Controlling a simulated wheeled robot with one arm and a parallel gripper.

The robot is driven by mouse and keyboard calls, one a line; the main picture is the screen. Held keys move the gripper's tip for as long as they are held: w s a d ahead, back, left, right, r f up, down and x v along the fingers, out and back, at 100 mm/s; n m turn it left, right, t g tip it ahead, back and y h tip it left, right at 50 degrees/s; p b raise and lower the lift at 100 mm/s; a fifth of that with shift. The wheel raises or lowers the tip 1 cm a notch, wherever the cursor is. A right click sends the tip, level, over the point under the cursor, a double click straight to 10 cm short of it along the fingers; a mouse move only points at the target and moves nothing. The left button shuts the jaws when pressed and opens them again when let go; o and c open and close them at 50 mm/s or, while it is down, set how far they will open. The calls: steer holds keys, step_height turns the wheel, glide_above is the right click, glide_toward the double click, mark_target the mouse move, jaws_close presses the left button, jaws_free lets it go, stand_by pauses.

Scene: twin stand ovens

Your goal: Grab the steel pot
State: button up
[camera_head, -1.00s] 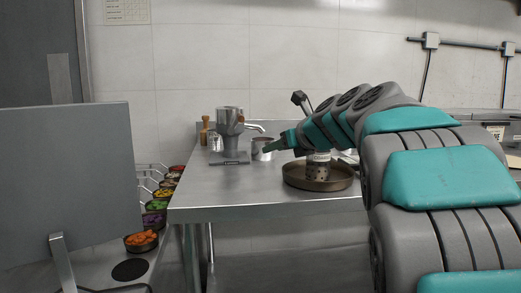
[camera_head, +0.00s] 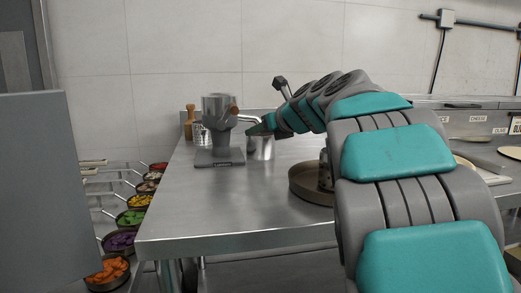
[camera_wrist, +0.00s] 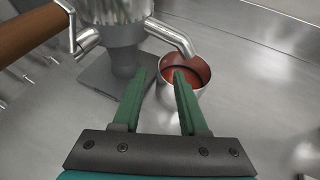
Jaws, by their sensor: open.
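The steel pot (camera_head: 265,149) is a small shiny cylinder on the steel table (camera_head: 220,213), just right of a grey machine. In the wrist view the pot (camera_wrist: 204,88) is open at the top, with a reddish-brown inside. My gripper (camera_wrist: 159,74) is open and empty, with two green fingers. The right fingertip overlaps the pot's left side in the picture; the left fingertip lies left of the pot, over the machine's base. I cannot tell whether the finger touches the pot. In the head view my gripper (camera_head: 257,127) is close by the pot's rim and hides part of it.
The grey machine (camera_head: 218,130) with a metal spout and wooden handle (camera_wrist: 30,32) stands close left of the pot. A round brown pan (camera_head: 308,192) sits to the right, partly behind my arm. Several food pans (camera_head: 121,241) line the left. The table front is clear.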

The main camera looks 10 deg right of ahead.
steer(key=x, duration=0.3)
steer(key=shift+w+a+f, duration=0.1)
steer(key=shift+w+f, duration=0.15)
steer(key=shift+f, duration=0.15)
steer(key=shift+w+a, duration=0.25)
steer(key=shift+w, duration=0.1)
steer(key=shift+c, duration=0.3)
steer(key=c, duration=0.6)
jaws_close()
steer(key=shift+f, duration=0.15)
